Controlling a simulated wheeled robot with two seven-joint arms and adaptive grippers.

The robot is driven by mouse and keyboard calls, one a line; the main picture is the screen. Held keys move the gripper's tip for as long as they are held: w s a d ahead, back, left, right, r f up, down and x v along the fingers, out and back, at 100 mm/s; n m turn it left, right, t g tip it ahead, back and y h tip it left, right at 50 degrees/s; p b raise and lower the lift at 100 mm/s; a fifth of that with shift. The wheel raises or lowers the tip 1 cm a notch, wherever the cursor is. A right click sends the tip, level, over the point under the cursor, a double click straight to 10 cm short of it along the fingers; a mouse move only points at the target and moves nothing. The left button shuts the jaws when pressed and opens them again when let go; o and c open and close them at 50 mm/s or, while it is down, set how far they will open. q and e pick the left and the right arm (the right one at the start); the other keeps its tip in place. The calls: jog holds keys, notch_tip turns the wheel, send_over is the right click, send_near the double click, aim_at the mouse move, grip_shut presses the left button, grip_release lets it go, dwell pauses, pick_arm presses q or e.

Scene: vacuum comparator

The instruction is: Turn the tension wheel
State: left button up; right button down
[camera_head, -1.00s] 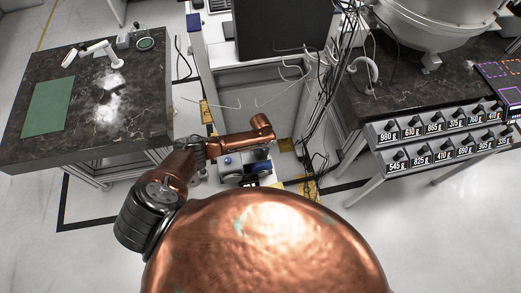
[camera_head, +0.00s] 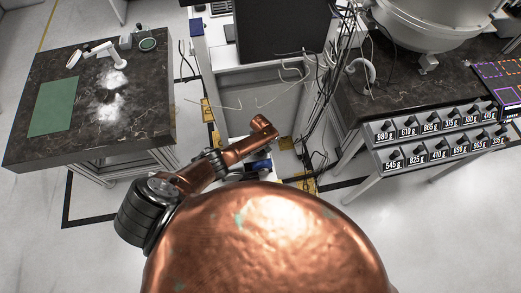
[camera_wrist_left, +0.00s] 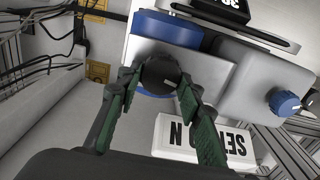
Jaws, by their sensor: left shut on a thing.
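In the left wrist view, a dark round wheel (camera_wrist_left: 160,74) stands in front of a blue block on a pale machine. My left gripper (camera_wrist_left: 158,86), with green-padded fingers, is shut around this wheel, one fingertip at each side. A white plate (camera_wrist_left: 173,142) with black letters lies below it; the right finger hides part of the word. A blue knob (camera_wrist_left: 285,102) sits apart on the pale housing at the right. In the head view, my copper arm hides the gripper and most of the machine; only a blue part (camera_head: 260,165) shows. My right gripper is not in view.
Black cables (camera_wrist_left: 45,70) run at the left of the wrist view. In the head view, a dark table (camera_head: 110,110) stands at the left, and a weight rack (camera_head: 435,140) and a large metal vessel (camera_head: 430,25) stand at the right. A monitor (camera_head: 280,30) is behind.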

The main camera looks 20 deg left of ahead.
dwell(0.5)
pick_arm(q)
jog(key=o, duration=1.1)
jog(key=shift+r, duration=0.15)
notch_tip(320, 180, up, 12)
jog(key=shift+f, duration=0.15)
